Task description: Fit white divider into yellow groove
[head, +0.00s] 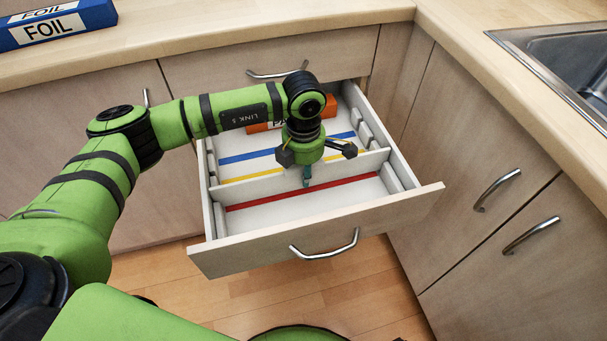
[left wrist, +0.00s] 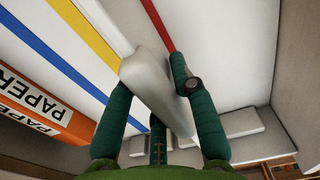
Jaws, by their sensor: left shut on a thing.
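The white divider (head: 255,187) is held on edge across the open drawer, roughly parallel to the coloured stripes. My left gripper (head: 307,174) points down and is shut on it; in the left wrist view the dark green fingers clasp the divider (left wrist: 148,78) from both sides. The yellow groove (head: 236,179) shows just behind the divider in the head view. I cannot tell whether the divider's lower edge touches the floor. My right gripper is not in view.
A red stripe (head: 270,199) lies in front and a blue stripe (head: 240,159) behind. An orange PAPER box (left wrist: 35,105) lies at the drawer's back. Slotted blocks line the side walls. The drawer front (head: 225,254) bounds the near side. A FOIL box (head: 55,24) sits on the counter.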

